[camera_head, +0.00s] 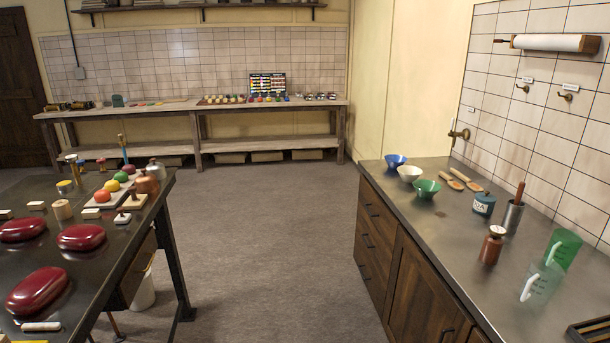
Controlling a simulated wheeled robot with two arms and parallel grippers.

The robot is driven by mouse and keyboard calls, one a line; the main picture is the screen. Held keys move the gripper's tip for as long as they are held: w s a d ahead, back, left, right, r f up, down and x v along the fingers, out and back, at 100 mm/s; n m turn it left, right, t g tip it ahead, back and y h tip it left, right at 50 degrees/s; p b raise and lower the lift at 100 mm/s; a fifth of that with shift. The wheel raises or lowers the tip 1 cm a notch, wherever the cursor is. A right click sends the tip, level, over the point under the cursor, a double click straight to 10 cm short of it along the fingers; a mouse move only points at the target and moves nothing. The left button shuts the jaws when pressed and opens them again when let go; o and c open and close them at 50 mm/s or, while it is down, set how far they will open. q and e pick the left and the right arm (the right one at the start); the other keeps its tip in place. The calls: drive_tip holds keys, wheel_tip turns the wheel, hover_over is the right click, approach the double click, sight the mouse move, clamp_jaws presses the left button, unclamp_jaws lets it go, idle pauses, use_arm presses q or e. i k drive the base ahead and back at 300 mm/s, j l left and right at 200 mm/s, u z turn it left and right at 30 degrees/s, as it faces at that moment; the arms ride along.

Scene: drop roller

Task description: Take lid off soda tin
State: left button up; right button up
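The soda tin (483,206) is a small teal tin with a pale label, of which I can read "DA". It stands upright on the right-hand counter (445,235), between the wooden scoops and a metal canister. Its lid (486,196) is on top and is the same dark teal, with what looks like a small knob. Neither of my grippers shows in the head view.
Blue, white and green bowls (426,189) and wooden scoops (462,180) stand behind the tin. A metal canister (511,217), brown bottle (491,246) and measuring jugs (541,281) stand nearer. Left is a crowded dark table (115,245). The floor (270,230) between is clear.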

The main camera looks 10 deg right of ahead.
sight(486, 197)
drive_tip(key=i+z, duration=0.15)
drive_tip(key=i, duration=0.35)
drive_tip(key=i+j+z, duration=0.2)
drive_tip(key=i, duration=0.25)
drive_tip(key=i+j+z, duration=0.15)
drive_tip(key=i, duration=0.3)
drive_tip(key=i+j+z, duration=0.15)
drive_tip(key=i, duration=0.3)
drive_tip(key=j, duration=0.1)
